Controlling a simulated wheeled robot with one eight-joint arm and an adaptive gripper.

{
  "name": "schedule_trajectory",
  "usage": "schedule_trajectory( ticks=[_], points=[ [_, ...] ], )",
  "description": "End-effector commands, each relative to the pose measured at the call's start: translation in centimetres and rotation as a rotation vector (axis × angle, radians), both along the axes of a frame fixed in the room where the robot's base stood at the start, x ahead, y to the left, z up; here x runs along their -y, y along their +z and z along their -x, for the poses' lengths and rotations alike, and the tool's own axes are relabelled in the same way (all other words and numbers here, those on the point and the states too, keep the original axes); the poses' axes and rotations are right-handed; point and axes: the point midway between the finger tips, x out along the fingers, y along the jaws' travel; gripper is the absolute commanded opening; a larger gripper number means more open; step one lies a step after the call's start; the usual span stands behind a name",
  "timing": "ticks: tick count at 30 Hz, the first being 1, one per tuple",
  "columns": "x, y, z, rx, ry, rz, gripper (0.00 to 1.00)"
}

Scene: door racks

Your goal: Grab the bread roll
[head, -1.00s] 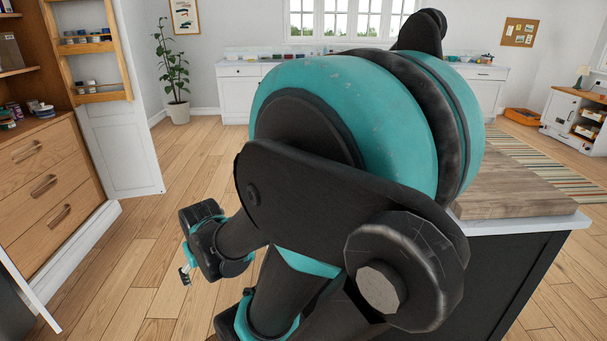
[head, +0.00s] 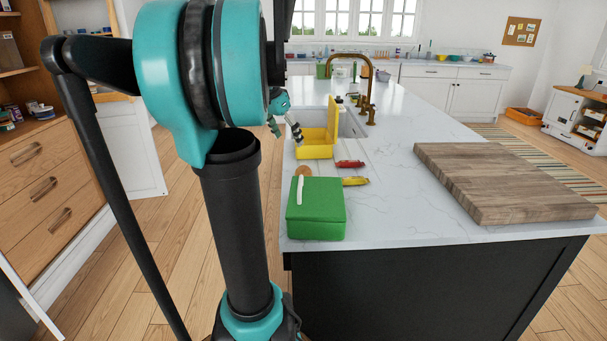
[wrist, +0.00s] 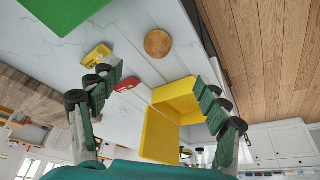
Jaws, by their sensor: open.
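The bread roll (wrist: 158,43) is a round brown disc on the white counter in the wrist view. In the head view the bread roll (head: 303,170) shows only partly, behind the green box. My gripper (wrist: 158,78) is open and empty, its two fingers spread wide, with the roll beyond the gap between the fingertips. In the head view my gripper (head: 286,131) is above the counter's left edge, beside the yellow box and apart from the roll.
A closed green box (head: 316,212) stands in front of the roll. An open yellow box (head: 315,150) is behind it. A wooden board (head: 500,185) and tall faucet (head: 368,95) are farther right.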

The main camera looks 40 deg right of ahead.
Motion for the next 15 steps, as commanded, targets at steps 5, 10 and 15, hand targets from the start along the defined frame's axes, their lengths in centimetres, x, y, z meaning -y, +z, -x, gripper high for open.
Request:
schedule_trajectory(
  ticks=[5,10,15],
  points=[
    [1.4,-3.4,-0.1,0.000,0.001,0.000,0.76],
    [2.6,-6.5,-0.2,-0.001,0.002,0.000,0.76],
    [3.6,-8.8,-0.3,0.000,0.003,0.000,0.76]
  ],
)
